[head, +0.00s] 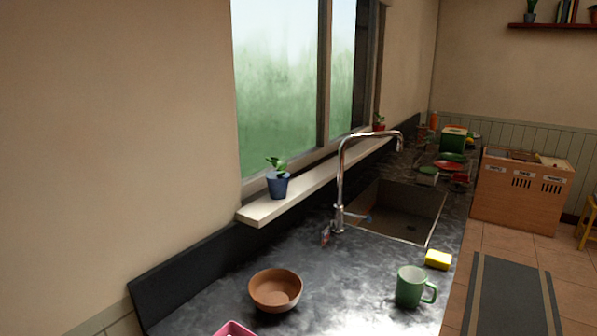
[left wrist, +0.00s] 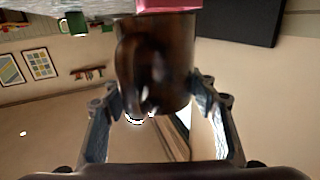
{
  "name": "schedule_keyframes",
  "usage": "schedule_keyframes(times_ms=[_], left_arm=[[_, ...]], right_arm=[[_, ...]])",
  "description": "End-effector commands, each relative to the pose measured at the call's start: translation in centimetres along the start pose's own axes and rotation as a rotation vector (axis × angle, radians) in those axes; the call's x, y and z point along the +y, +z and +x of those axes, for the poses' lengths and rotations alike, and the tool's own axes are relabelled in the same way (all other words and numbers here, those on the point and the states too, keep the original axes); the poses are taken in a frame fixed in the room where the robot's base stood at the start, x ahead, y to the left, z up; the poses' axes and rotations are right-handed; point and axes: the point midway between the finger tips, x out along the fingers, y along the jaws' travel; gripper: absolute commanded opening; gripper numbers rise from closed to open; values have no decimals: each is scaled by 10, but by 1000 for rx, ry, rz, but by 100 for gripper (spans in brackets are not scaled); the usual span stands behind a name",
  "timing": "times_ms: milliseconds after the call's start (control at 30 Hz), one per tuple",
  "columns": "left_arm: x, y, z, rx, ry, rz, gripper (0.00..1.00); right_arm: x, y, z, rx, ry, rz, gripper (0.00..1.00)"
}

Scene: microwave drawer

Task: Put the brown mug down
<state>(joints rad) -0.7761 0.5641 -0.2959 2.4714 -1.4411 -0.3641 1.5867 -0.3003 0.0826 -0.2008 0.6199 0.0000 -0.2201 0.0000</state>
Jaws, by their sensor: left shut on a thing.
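The brown mug (left wrist: 158,62) is in the left wrist view, dark and glossy, with its handle facing the camera. My left gripper (left wrist: 158,98) is shut on it, with one finger on each side of the mug. The left wrist picture looks upside down, with the counter (left wrist: 28,10) along its top edge. A pink thing (left wrist: 168,4) shows right beside the mug at the top edge; I cannot tell if they touch. Neither the brown mug nor any gripper shows in the head view. My right gripper is in no view.
On the dark counter (head: 345,285) stand an orange-brown bowl (head: 275,290), a green mug (head: 410,287) and a yellow sponge (head: 438,260). A pink container (head: 234,329) is cut off at the bottom edge. A sink (head: 400,212) with a tall faucet (head: 342,175) lies beyond. Counter between bowl and green mug is clear.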

Motion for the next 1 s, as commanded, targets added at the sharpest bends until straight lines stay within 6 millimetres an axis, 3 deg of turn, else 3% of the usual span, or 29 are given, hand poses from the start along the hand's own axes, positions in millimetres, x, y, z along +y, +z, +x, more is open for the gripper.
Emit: schedule_keyframes(times_ms=[400,1000], left_arm=[[-27,12,-19,-4,-254,-3,19],[-25,9,-17,4,-241,-1,19]], right_arm=[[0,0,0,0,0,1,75],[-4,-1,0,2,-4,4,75]])
